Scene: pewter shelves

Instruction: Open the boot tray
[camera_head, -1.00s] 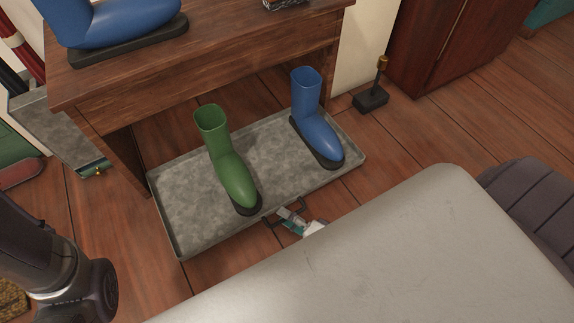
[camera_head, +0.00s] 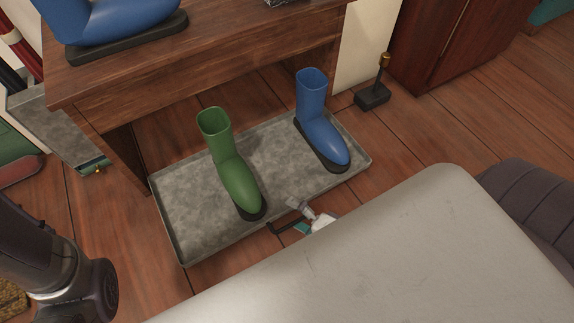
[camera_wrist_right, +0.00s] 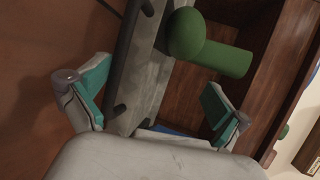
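The boot tray (camera_head: 185,235) is a shallow grey tray on the floor, partly out from under a wooden bench. A green boot (camera_head: 232,170) and a blue boot (camera_head: 322,130) stand in it. Its dark handle (camera_head: 283,229) is on the front edge and also shows in the right wrist view (camera_wrist_right: 124,50). My right gripper (camera_head: 308,217) is at this handle, with its teal-padded fingers wide apart in the wrist view (camera_wrist_right: 158,85). The handle bar lies between them, nearer the left finger, and I cannot tell if they touch. My left gripper is out of view.
The wooden bench (camera_head: 200,75) stands behind the tray with a large blue boot (camera_head: 125,30) on top. A dark block with a brass-topped post (camera_head: 373,95) is right of the tray. A dark red cabinet (camera_head: 440,45) stands at the back right. Some floor in front of the tray is bare.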

